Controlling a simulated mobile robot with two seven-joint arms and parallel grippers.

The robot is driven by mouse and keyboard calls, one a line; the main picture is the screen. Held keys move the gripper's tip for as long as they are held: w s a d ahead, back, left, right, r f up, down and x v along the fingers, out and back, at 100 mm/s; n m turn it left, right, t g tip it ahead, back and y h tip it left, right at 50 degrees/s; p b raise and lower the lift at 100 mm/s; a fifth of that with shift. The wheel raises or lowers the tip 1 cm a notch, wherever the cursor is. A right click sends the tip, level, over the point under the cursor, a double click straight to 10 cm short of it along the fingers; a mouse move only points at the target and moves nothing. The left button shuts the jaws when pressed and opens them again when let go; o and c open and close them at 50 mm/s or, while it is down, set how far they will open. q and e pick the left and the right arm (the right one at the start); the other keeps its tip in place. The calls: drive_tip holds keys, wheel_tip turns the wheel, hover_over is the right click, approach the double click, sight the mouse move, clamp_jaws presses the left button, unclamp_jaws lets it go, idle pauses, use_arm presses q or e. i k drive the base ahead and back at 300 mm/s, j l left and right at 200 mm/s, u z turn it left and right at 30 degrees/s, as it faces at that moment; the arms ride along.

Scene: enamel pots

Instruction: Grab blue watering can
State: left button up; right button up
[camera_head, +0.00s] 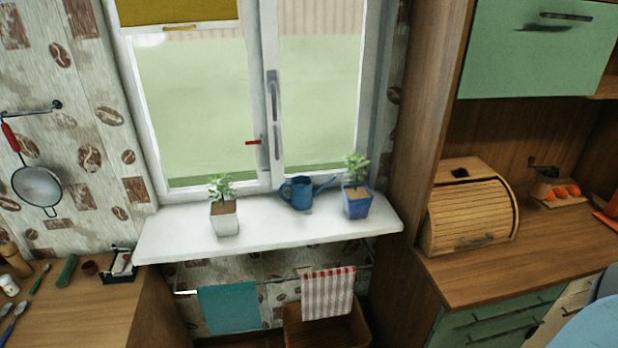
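The blue watering can (301,193) stands upright on the white windowsill (275,228), close to the window. Its spout points to the right and its handle is on the left. A white pot with a green plant (224,215) stands to its left. A blue pot with a plant (357,200) stands to its right, near the spout tip. Neither of my grippers shows in the head view, and nothing is holding the can.
Below the sill, a teal towel (228,308) and a checked red-and-white towel (328,293) hang on a rail above a wooden box (300,334). A wooden counter (80,312) with small items is at left. A bread box (469,209) stands on the right counter.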

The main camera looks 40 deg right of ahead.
sight(303, 196)
drive_tip(key=z, duration=1.05)
